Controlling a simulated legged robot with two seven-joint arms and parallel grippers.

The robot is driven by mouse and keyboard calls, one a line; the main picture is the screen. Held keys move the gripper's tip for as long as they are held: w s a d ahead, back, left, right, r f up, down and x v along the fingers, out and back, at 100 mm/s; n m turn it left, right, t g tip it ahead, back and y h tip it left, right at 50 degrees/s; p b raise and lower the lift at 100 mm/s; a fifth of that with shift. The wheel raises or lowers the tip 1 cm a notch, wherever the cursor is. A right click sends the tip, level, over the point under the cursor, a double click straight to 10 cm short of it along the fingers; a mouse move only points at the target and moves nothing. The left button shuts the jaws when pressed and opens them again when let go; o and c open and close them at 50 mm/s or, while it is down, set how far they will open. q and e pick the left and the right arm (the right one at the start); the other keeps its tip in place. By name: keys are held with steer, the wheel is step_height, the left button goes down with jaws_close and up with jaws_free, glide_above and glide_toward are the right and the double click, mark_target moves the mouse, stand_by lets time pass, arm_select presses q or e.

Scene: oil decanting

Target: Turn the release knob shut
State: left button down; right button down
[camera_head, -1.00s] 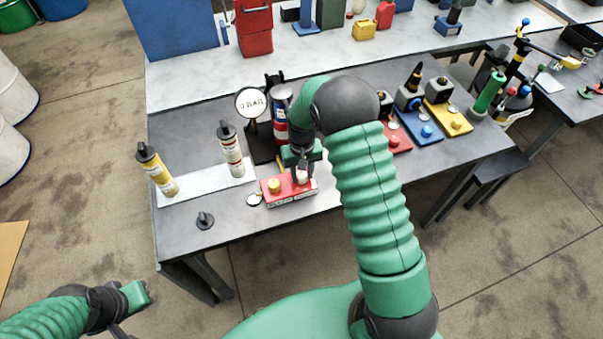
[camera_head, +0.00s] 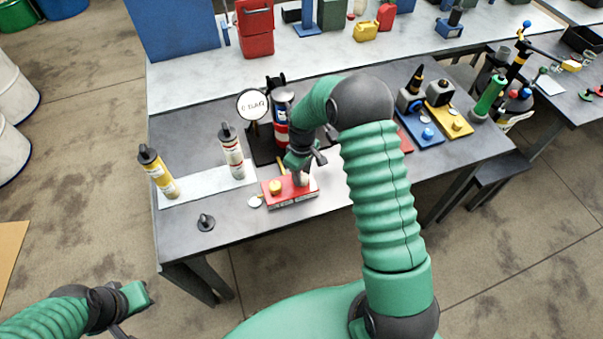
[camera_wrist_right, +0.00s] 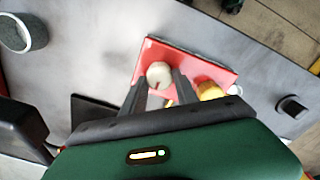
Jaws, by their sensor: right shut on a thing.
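A red box (camera_head: 290,198) stands near the front edge of the dark table. On its top sits a cream, round release knob (camera_wrist_right: 158,72) with a small red mark, and beside it a yellow knob (camera_head: 275,187). My right gripper (camera_wrist_right: 160,82) comes down from above with one finger on either side of the cream knob, shut on it. In the head view the right gripper (camera_head: 301,176) partly hides this knob. My left gripper (camera_head: 140,296) is off the table at the lower left. Its fingers do not show clearly enough to tell their state.
A gauge (camera_head: 252,105) and a striped cylinder (camera_head: 282,125) stand just behind the red box. A black cap (camera_head: 206,222) lies in front. A blue block (camera_head: 420,127) is to the right.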

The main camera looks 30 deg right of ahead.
mark_target(304, 176)
steer(key=shift+s+f, duration=0.15)
steer(key=shift+s, duration=0.1)
steer(key=c, duration=1.1)
jaws_free()
steer(key=shift+o, duration=0.8)
steer(key=shift+d, duration=0.2)
step_height(304, 176, up, 17)
steer(key=b, duration=0.1)
steer(key=shift+f+b, duration=0.15)
steer(key=shift+b, duration=0.25)
steer(key=shift+w, duration=0.1)
